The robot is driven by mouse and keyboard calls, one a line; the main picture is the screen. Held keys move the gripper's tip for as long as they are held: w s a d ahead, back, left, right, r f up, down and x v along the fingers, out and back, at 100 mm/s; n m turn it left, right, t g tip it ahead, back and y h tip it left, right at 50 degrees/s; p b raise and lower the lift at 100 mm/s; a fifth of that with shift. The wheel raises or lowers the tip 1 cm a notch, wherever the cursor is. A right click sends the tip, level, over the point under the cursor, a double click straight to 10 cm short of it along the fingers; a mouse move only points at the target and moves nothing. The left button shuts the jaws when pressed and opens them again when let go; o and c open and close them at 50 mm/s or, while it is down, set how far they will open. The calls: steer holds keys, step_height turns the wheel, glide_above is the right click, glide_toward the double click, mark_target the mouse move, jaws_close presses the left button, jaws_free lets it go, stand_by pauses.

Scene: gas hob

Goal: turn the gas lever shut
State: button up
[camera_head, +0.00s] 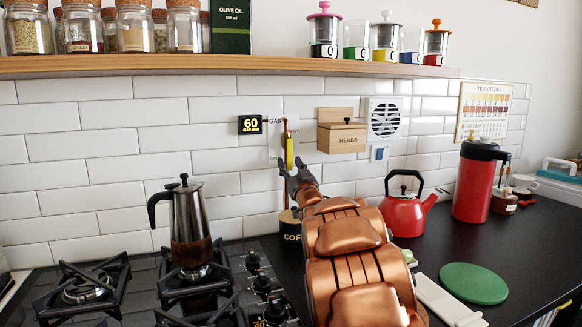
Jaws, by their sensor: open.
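The yellow gas lever (289,150) stands upright along a thin copper pipe (286,125) on the white tiled wall. A partly covered "GAS" label is beside it. My gripper (291,167) is open, with its dark fingers at the lower end of the lever. One finger appears on each side of it. I cannot tell whether the fingers touch the lever. The gripper and my copper-coloured arm hide what is directly behind and below them.
A black "60" display (250,125) is left of the pipe, and a wooden herbs box (342,137) is right. A moka pot (188,222) stands on the hob (140,262). A red kettle (404,212) is right of my arm. A wooden shelf (230,65) runs above.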

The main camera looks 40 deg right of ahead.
jaws_close()
stand_by(0.6)
